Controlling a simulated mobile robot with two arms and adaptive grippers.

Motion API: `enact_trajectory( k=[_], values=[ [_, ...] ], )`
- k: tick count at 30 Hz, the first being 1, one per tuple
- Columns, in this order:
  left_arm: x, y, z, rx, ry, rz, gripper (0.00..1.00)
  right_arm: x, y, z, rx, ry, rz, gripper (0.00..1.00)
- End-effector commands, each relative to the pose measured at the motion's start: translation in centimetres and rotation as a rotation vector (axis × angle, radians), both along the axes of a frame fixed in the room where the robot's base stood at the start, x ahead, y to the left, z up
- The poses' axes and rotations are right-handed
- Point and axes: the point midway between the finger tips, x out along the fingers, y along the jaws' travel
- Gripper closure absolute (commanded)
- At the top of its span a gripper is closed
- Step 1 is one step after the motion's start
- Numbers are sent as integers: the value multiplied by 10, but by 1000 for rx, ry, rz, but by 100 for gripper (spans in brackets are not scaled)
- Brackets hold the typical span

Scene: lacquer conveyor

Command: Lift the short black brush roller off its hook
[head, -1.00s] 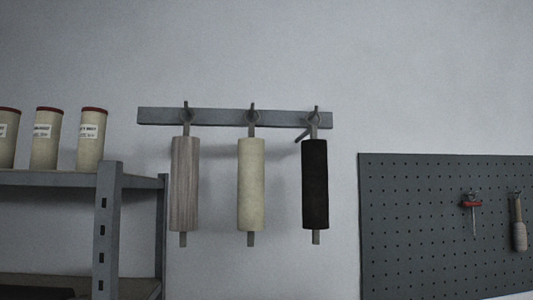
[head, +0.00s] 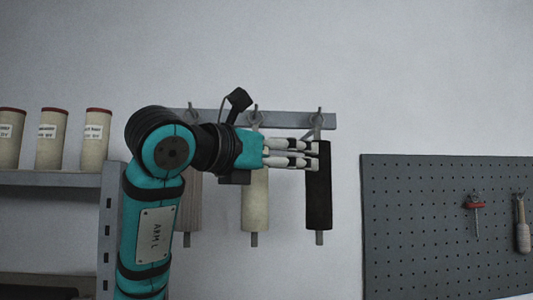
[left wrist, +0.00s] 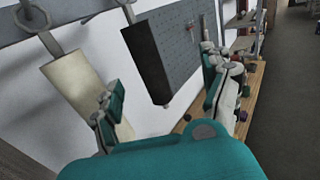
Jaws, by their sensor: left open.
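The black brush roller (head: 319,195) hangs upright from its hook on the grey wall rail (head: 296,119), rightmost of three rollers. My left gripper (head: 314,155) is open, its fingers pointing right at the roller's upper part and overlapping it in the head view. In the left wrist view the black roller (left wrist: 150,62) appears between the two spread fingers (left wrist: 163,92), with visible space on both sides. I cannot tell whether a finger touches it. My right gripper is not in view.
A cream roller (head: 255,208) and a grey-brown roller (head: 187,215) hang to the left, partly behind my left arm. Cans (head: 51,143) stand on a shelf at left. A pegboard (head: 420,220) with tools is at right. Wall above the rail is clear.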

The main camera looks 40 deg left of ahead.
Motion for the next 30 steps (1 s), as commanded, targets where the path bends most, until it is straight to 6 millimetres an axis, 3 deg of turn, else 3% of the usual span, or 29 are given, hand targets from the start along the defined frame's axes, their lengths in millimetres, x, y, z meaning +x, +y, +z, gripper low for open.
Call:
enact_trajectory(
  k=[3, 8, 30],
  values=[
    [-14, 20, 8, -22, -4, 75, 19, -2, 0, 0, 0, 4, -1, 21],
    [-7, 25, 9, -29, 1, 93, 19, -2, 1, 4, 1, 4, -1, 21],
    [130, 35, 11, -27, 2, 88, 19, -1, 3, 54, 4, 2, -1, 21]
  ],
)
